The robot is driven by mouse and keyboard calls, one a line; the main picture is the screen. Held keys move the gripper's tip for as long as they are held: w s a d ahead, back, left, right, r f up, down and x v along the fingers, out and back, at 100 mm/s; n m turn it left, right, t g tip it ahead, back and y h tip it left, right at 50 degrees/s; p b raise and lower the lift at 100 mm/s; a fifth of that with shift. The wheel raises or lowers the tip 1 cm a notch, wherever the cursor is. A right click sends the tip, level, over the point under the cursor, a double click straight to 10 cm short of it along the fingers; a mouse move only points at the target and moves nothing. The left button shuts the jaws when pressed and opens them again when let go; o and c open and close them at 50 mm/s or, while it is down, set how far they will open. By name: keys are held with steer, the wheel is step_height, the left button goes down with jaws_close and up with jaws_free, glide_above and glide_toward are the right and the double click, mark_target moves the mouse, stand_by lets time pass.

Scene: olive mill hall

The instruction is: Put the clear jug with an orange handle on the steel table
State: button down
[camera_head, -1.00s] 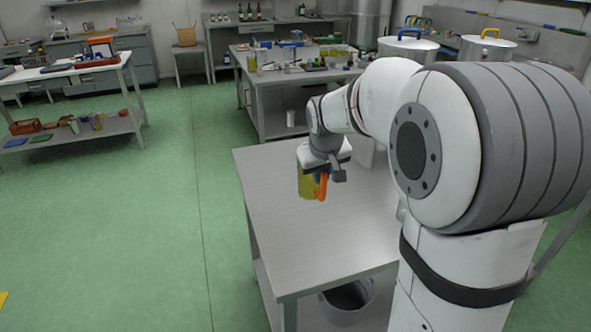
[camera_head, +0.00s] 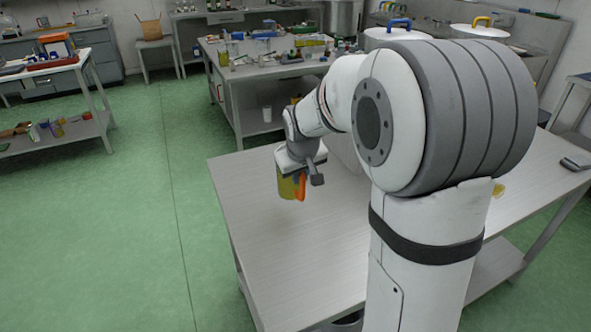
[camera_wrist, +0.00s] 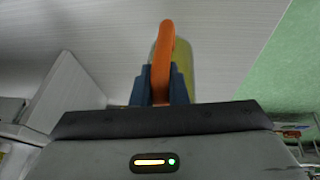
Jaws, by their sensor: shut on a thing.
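The clear jug (camera_head: 286,186) with yellowish contents hangs under my gripper (camera_head: 300,176) in the head view. Its orange handle (camera_head: 300,187) faces the camera side. In the wrist view, the blue fingers of my gripper (camera_wrist: 160,88) are shut on the orange handle (camera_wrist: 163,60), with the jug body (camera_wrist: 182,62) partly hidden behind it. The steel table (camera_head: 262,235) lies below the jug in the head view, and its top (camera_wrist: 95,35) fills much of the wrist view. I cannot tell whether the jug's base touches the table top.
The table's front left is bare. A white block-like object (camera_head: 342,150) stands behind my forearm. A cluttered bench (camera_head: 285,72) stands behind, and a shelf table (camera_head: 60,100) stands left across green floor.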

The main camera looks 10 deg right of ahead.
steer(key=shift+f, duration=2.95)
steer(key=c, duration=1.4)
jaws_free()
steer(key=shift+s, duration=0.1)
steer(key=shift+c, duration=0.2)
steer(key=v, duration=1.1)
steer(key=s+f+m+g, duration=0.2)
steer(key=s, duration=2)
steer(key=shift+y, duration=0.4)
